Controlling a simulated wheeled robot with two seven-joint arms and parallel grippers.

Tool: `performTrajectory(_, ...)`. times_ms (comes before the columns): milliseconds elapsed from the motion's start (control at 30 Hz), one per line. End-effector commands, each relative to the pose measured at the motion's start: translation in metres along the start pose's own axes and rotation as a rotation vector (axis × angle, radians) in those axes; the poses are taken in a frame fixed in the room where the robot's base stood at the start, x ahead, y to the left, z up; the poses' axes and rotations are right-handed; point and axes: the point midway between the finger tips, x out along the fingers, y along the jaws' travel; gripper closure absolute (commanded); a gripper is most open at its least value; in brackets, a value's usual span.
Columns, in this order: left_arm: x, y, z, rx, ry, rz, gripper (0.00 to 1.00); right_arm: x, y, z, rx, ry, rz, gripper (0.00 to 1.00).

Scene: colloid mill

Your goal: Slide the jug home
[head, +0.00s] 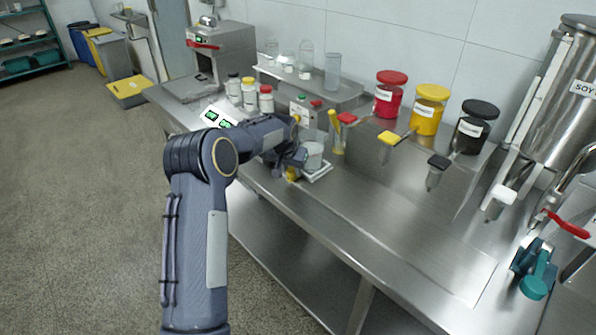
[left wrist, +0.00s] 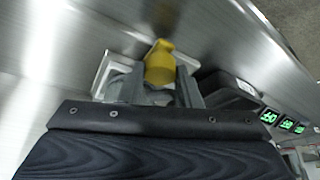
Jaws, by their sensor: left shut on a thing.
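The jug (head: 314,154) is a small pale grey vessel on a white square base (head: 320,173) near the front edge of the steel table. My left gripper (head: 294,167) is at its left side, shut on the jug's yellow handle (head: 291,175). In the left wrist view the yellow handle (left wrist: 160,63) stands between the two grey fingers, with the white base (left wrist: 103,68) behind. My gripper hides part of the jug, and I cannot tell how far it sits on the base. My right gripper is not in view.
A steel block with red (head: 390,93), yellow (head: 428,108) and black (head: 475,126) lidded jars stands behind, with dispensing spouts in front. A green-lit display (head: 218,118) and white bottles (head: 249,94) are to the left.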

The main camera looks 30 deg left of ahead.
Motion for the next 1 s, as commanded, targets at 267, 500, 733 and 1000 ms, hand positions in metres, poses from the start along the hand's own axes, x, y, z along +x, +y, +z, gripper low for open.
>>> performTrajectory(267,0.0017,-0.0074,-0.0027,0.001,-0.001,-0.002,1.00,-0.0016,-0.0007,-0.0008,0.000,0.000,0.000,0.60)
performTrajectory(500,0.0014,-0.0091,-0.0034,0.000,0.002,-0.005,1.00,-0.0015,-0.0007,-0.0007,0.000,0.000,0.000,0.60)
performTrajectory(733,0.0014,-0.0086,-0.0033,0.000,0.002,-0.004,0.48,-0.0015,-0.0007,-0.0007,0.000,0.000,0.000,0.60)
performTrajectory(1000,0.0008,-0.0066,-0.0029,0.000,0.000,-0.001,0.48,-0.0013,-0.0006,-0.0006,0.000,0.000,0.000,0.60)
